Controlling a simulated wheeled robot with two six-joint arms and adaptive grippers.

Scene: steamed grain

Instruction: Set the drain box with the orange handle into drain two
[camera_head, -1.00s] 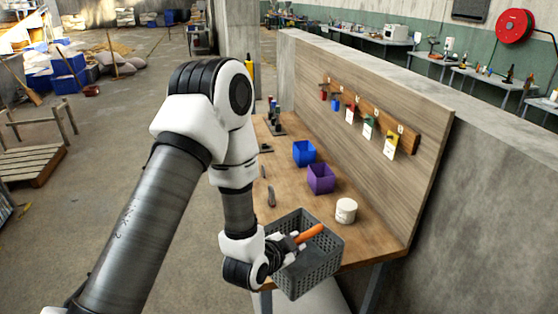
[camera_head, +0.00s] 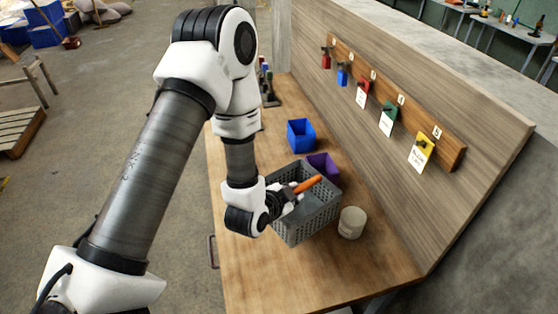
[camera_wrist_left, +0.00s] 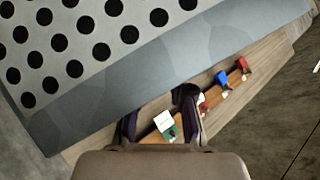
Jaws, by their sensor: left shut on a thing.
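The drain box (camera_head: 305,215) is a grey perforated basket with an orange handle (camera_head: 307,184). My left gripper (camera_head: 292,194) is shut on this handle, and the box hangs from it over the wooden table, roughly level. How high it is above the tabletop is hard to tell. In the left wrist view a grey panel with round dark holes (camera_wrist_left: 95,45), apparently part of the box, fills the upper left. The dark fingers of the gripper (camera_wrist_left: 158,118) show at the bottom there. I cannot make out drain two. My right gripper is not in view.
A white cup (camera_head: 351,223) stands just right of the box. A purple bin (camera_head: 324,165) is partly hidden behind it, and a blue bin (camera_head: 300,135) stands farther back. A wooden backboard has a rack (camera_head: 390,100) with coloured tags. The table front (camera_head: 290,275) is clear.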

